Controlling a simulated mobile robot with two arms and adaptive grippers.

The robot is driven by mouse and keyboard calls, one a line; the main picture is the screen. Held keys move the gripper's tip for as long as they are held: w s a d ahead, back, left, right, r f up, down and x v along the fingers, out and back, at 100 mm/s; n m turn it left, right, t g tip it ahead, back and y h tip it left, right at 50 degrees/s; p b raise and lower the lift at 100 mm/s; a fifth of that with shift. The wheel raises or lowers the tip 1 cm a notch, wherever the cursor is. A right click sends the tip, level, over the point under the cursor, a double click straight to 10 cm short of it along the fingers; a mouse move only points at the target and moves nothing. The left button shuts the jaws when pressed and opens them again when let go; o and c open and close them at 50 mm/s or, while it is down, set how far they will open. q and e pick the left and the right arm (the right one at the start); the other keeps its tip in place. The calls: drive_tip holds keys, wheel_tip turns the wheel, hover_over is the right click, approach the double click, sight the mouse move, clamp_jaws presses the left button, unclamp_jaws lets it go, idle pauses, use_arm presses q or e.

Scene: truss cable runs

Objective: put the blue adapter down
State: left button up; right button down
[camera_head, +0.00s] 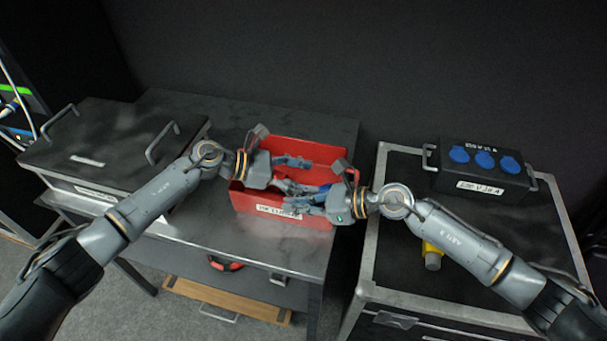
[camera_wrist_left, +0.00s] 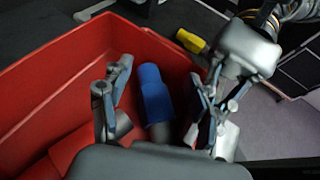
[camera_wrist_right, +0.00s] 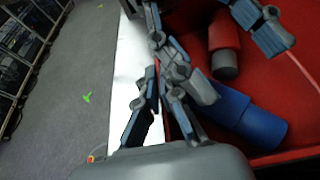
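The blue adapter (camera_wrist_left: 154,92), with a dark grey end, lies tilted inside the red bin (camera_head: 335,212). It also shows in the right wrist view (camera_wrist_right: 245,118), beside the right fingers and not between them. My left gripper (camera_head: 288,170) is over the bin, fingers spread, with the adapter beyond the gap between them in the left wrist view. My right gripper (camera_head: 300,203) is at the bin's labelled front wall. Its fingers (camera_wrist_right: 160,70) are close together, with no adapter between them. In the head view the grippers mostly hide the adapter.
A red adapter (camera_wrist_right: 223,38) also lies in the bin. The bin stands on a dark table (camera_head: 285,248). A black box with blue sockets (camera_head: 485,168) and a yellow connector (camera_head: 432,255) are on the right case. A dark case (camera_head: 95,145) is at left.

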use_arm(q)
drive_tip(key=shift+r, duration=0.3)
drive_tip(key=v, duration=1.2)
drive_tip(key=shift+r, duration=0.35)
use_arm(e)
drive_tip(key=c, duration=1.4)
unclamp_jaws()
drive_tip(key=shift+c, duration=0.2)
